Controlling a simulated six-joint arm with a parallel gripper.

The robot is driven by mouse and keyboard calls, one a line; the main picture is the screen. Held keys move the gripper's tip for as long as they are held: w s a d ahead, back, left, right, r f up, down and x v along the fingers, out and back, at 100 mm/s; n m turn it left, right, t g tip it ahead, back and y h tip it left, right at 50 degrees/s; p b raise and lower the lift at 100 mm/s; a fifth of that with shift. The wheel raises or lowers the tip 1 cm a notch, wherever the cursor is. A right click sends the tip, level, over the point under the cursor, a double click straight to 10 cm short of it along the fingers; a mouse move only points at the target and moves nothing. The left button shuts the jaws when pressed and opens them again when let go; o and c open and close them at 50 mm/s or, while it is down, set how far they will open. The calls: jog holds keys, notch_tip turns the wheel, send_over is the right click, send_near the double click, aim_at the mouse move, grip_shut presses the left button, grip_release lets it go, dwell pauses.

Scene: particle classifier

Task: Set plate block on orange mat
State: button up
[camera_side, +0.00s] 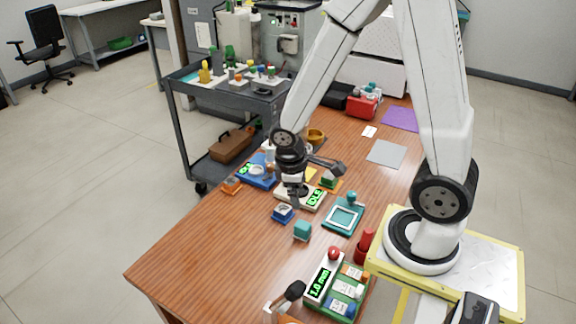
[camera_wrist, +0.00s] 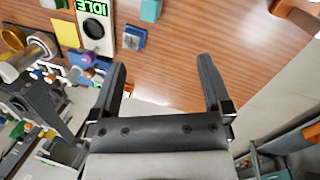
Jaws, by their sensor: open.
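My gripper (camera_side: 293,196) is over the middle of the table, beside the white device with the green IDLE display (camera_side: 314,197). In the wrist view my gripper (camera_wrist: 161,72) has its fingers wide apart with nothing between them. A small blue block with a pale top (camera_side: 284,212) sits just in front of the device; it also shows in the wrist view (camera_wrist: 134,38). A teal block (camera_side: 303,231) stands nearer the front. I cannot tell which block is the plate block.
A teal tray (camera_side: 343,218) lies to the right. A panel reading 1.0 mm (camera_side: 320,283) and a hammer-like tool (camera_side: 287,296) are in front. A blue device (camera_side: 257,170) and an orange piece (camera_side: 231,186) are left. The front-left table (camera_side: 205,255) is clear.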

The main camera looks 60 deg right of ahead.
jog(key=a+r+m+t+y, duration=0.2)
jog(key=a+r+m+t, duration=0.1)
jog(key=a+r, duration=0.1)
jog(key=shift+w+a+r+m, duration=0.3)
jog(key=shift+a+r, duration=0.05)
jog(key=shift+a, duration=0.5)
dwell(0.6)
